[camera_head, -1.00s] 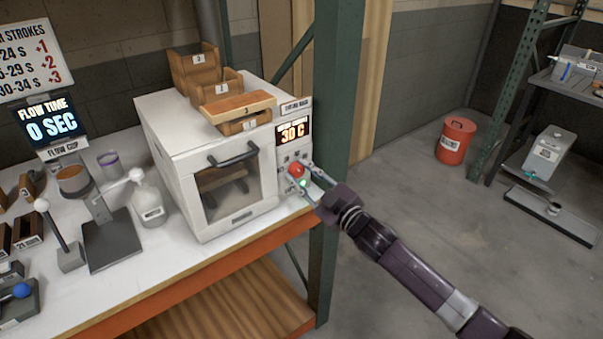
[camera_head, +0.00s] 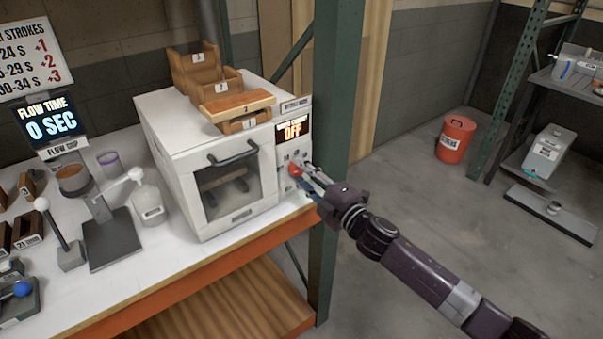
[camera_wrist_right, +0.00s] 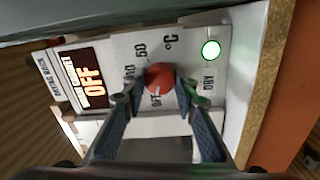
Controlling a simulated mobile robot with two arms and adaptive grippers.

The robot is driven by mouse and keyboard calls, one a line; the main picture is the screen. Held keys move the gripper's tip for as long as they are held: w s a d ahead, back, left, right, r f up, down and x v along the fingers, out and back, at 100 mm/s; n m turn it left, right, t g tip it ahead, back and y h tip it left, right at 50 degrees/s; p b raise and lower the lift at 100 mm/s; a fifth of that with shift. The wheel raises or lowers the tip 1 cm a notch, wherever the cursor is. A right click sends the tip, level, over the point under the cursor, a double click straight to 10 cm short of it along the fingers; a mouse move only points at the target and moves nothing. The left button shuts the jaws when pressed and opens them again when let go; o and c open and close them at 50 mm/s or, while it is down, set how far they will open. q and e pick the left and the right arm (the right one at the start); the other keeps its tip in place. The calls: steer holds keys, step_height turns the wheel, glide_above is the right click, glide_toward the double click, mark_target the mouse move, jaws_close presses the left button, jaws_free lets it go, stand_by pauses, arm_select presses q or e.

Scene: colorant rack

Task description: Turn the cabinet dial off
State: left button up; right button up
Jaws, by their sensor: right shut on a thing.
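The white cabinet (camera_head: 190,165) stands on the bench, its door closed. Its red dial (camera_head: 295,170) is on the front panel, right of the door, and also shows in the right wrist view (camera_wrist_right: 159,77). The display (camera_head: 293,131) above the dial reads OFF, also in the right wrist view (camera_wrist_right: 91,87). My right gripper (camera_head: 302,176) is at the panel with its fingers shut on the red dial, one finger on each side (camera_wrist_right: 160,88). The dial's pointer is hard to make out. My left gripper is not in view.
Wooden boxes (camera_head: 193,75) sit on top of the cabinet. A green post (camera_head: 335,120) stands just right of it. A white pump bottle (camera_head: 148,200) and a flow cup stand (camera_head: 108,235) are on the bench to the left. The floor to the right is open, with a red bin (camera_head: 456,139) farther back.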

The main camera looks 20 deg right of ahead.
steer(key=shift+n, duration=0.5)
steer(key=o, duration=1.2)
steer(key=shift+c, duration=0.2)
steer(key=v, duration=1.2)
steer(key=shift+f, duration=0.1)
